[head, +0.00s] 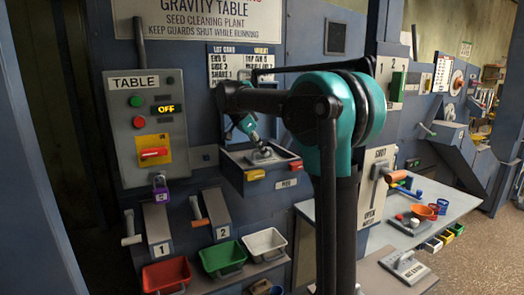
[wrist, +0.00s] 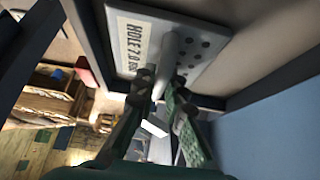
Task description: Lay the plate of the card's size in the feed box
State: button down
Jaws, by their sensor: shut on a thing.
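My gripper (head: 256,148) is at the feed box (head: 234,170), the open-topped box on the blue machine front with a yellow and a red handle. In the wrist view my gripper (wrist: 158,82) is shut on the grey upright handle of a pale plate (wrist: 205,32). In the head view the plate (head: 265,157) shows small and grey under my fingers, within the box's outline. I cannot tell whether it rests on the bottom. The lot card (head: 231,68) hangs above; its small print is hard to read.
Another plate with a handle (head: 404,264) lies on a low surface at the lower right. Red, green and white bins (head: 224,256) stand below the feed box. A control panel (head: 146,125) reading "OFF" is at left.

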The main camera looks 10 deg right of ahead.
jog(key=c, duration=1.6)
grip_release()
jog(key=v, duration=1.2)
jog(key=shift+o, duration=0.5)
